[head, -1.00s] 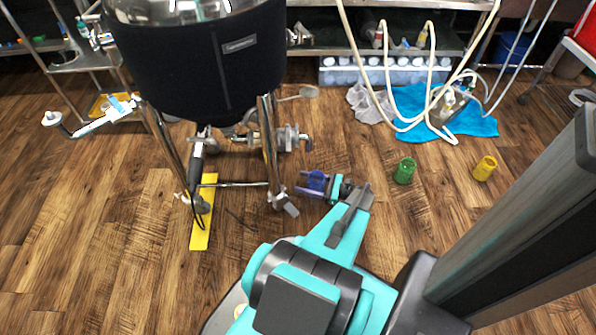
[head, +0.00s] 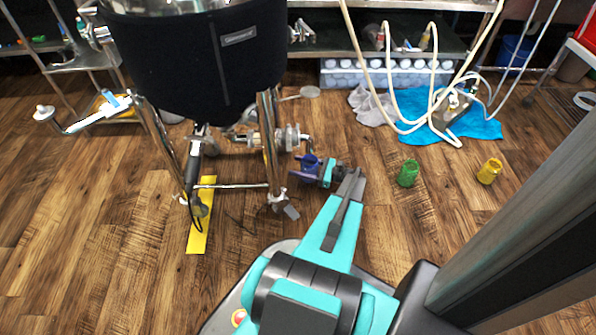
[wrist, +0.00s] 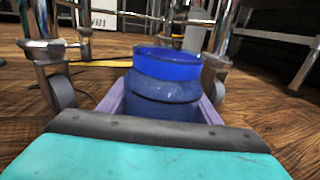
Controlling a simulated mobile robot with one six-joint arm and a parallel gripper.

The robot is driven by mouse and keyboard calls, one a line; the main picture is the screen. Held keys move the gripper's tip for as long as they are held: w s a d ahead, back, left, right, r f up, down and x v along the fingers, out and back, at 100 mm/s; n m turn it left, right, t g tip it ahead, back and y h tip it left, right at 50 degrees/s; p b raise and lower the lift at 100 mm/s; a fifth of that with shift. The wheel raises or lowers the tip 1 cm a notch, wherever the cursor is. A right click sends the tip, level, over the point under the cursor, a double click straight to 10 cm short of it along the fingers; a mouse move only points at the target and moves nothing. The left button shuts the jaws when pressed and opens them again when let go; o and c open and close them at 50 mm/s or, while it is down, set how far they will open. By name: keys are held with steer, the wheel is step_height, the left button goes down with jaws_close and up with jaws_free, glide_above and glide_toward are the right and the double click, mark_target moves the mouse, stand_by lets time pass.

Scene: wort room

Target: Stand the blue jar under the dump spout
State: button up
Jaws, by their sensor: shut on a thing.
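The blue jar (wrist: 165,85) is upright between the purple fingers of my gripper (wrist: 160,100) in the wrist view. In the head view the jar (head: 309,163) is small and partly covered by my gripper (head: 306,172), which is shut on it. The jar is just right of the kettle's right front leg (head: 269,150). A valve fitting that may be the dump spout (head: 290,138) sticks out to the right under the black-jacketed kettle (head: 200,65), close to the jar in the picture. Whether the jar touches the floor is unclear.
A green jar (head: 408,173) and a yellow jar (head: 489,171) stand on the floor to the right. A yellow strip (head: 201,225) lies by the kettle's left leg. A blue cloth (head: 470,127) with hoses lies at the back right. The wooden floor between is clear.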

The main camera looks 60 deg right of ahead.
steer(key=shift+w+d+f, duration=0.1)
steer(key=shift+w+d, duration=0.15)
steer(key=shift+w+d+f+b, duration=0.1)
steer(key=shift+w+f+b, duration=0.05)
steer(key=shift+f+b, duration=0.4)
steer(key=shift+w+d+f+b, duration=0.1)
steer(key=shift+f+b, duration=0.85)
steer(key=shift+f, duration=0.2)
steer(key=shift+f, duration=0.1)
steer(key=o, duration=1.2)
